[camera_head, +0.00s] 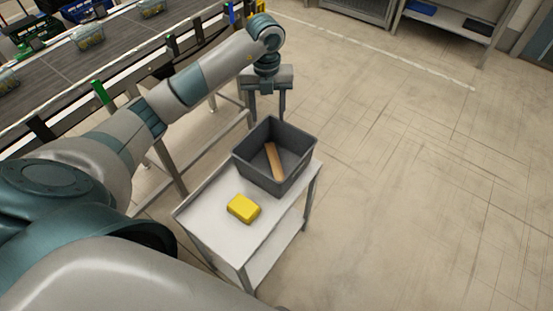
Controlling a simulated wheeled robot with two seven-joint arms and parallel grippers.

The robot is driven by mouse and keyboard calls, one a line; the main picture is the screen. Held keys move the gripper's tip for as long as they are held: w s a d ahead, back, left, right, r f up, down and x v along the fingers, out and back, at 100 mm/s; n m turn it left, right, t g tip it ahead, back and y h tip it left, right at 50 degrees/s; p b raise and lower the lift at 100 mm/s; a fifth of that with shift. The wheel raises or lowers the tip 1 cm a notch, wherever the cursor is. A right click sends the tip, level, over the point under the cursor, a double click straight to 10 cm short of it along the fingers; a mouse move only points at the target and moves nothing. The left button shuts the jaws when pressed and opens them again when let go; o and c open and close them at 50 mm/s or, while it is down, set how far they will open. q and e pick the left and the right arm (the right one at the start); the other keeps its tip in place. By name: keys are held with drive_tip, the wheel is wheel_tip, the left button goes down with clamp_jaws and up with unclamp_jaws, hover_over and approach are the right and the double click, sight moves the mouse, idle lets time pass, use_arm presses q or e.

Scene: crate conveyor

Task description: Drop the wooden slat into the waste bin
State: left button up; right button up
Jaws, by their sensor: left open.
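The wooden slat (274,160) lies inside a dark grey open bin (263,176), leaning at a slant across its inside. The bin stands on the far part of a small white table. My left gripper (268,119) is open just beyond the bin's far rim, fingers pointing down. Nothing shows between its fingers, and the bin's far rim is close to the fingertips. I cannot tell whether they touch. My right gripper is out of view.
A yellow block (243,208) lies on the white table (215,226), nearer than the bin. A conveyor (60,68) with crates runs along the upper left. A shelf (455,22) stands at the top right. The floor on the right is clear.

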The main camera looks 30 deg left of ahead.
use_arm(q)
wheel_tip(320, 180, up, 5)
drive_tip(key=shift+r, duration=0.15)
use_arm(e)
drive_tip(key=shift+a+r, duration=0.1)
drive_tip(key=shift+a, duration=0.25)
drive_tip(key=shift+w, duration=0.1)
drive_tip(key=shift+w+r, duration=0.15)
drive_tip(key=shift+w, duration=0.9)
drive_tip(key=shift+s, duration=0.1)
